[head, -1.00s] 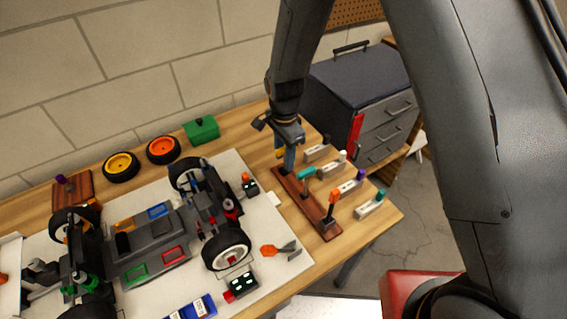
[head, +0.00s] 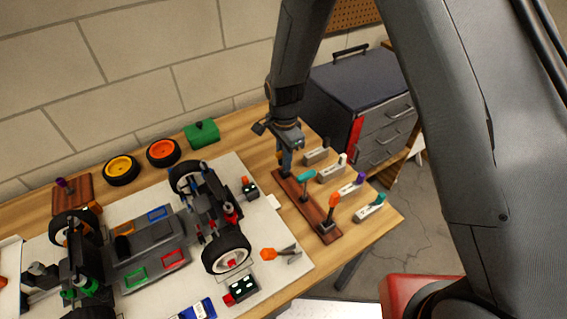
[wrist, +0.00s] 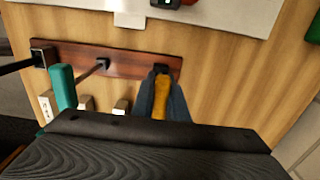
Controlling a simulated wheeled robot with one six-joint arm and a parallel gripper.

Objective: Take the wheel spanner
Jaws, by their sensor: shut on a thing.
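My gripper (head: 287,163) is at the far end of the dark wooden tool rack (head: 318,221). In the wrist view its grey fingers are shut around the yellow-orange handle (wrist: 160,98) of an upright tool, whose lower end meets a dark socket on the rack (wrist: 130,62). The tool's name cannot be read; it may be the wheel spanner. A teal T-handled tool (head: 306,176) stands in the middle of the rack, and its handle shows left in the wrist view (wrist: 63,88). An orange-handled tool (head: 333,202) stands at the near end.
Several pale blocks with coloured tips, one teal-tipped (head: 370,208), line the table right of the rack. The racecar (head: 150,245) lies on a white mat left of it. A grey drawer cabinet (head: 362,100) stands behind.

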